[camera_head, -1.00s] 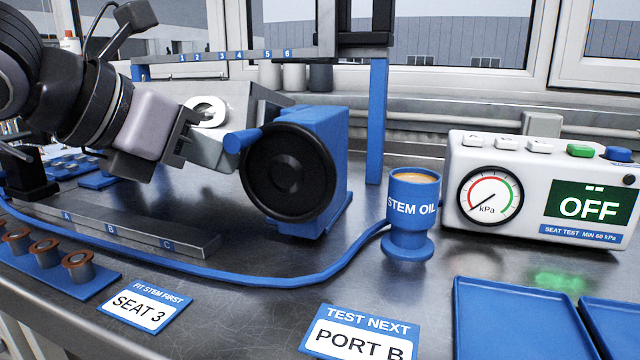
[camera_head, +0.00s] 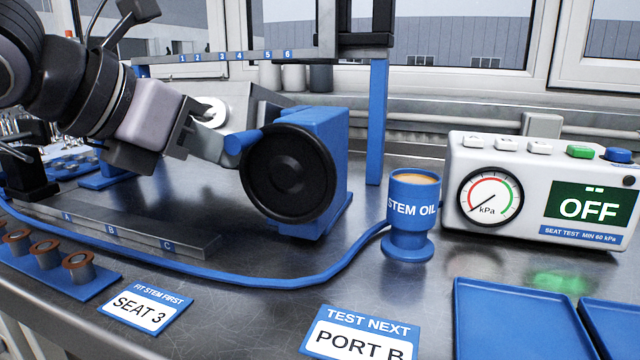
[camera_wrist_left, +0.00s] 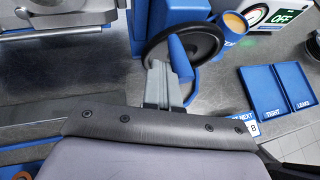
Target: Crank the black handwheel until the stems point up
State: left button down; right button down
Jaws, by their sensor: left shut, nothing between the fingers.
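The black handwheel (camera_head: 287,173) stands upright on a blue housing (camera_head: 325,150), with a blue crank handle (camera_head: 241,143) sticking out at its left edge. The handwheel (camera_wrist_left: 200,42) and handle (camera_wrist_left: 181,58) also show in the left wrist view. My left gripper (camera_head: 226,152) is shut and empty, its fingertips right beside the handle; I cannot tell whether they touch. In the wrist view the fingers (camera_wrist_left: 160,85) lie just left of the handle. A grey metal block (camera_head: 240,105) sits behind the gripper, partly hidden. I cannot make out any stems on it. My right gripper is out of view.
A blue stem oil cup (camera_head: 410,225) stands right of the wheel, with a blue hose (camera_head: 300,278) running along the bench. A pressure tester (camera_head: 545,190) reads OFF. Blue trays (camera_head: 515,320) lie front right. A grey labelled bar (camera_head: 130,232) lies left of the housing.

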aim_at(237, 138)
pick_arm(q)
jog(key=shift+s+d+r, duration=0.15)
jog(key=shift+d+r, duration=0.15)
jog(key=shift+r, duration=0.15)
jog(key=shift+s+d+r, duration=0.1)
jog(key=shift+d+r, duration=0.2)
jog(key=shift+d, duration=0.05)
jog(key=shift+d+r, duration=0.1)
jog(key=shift+s+d+r, duration=0.15)
jog(key=shift+d+r, duration=0.05)
jog(key=shift+d, duration=0.1)
dwell(0.4)
jog(key=shift+s+d+r, duration=0.1)
jog(key=shift+d, duration=0.2)
jog(key=v, duration=0.8)
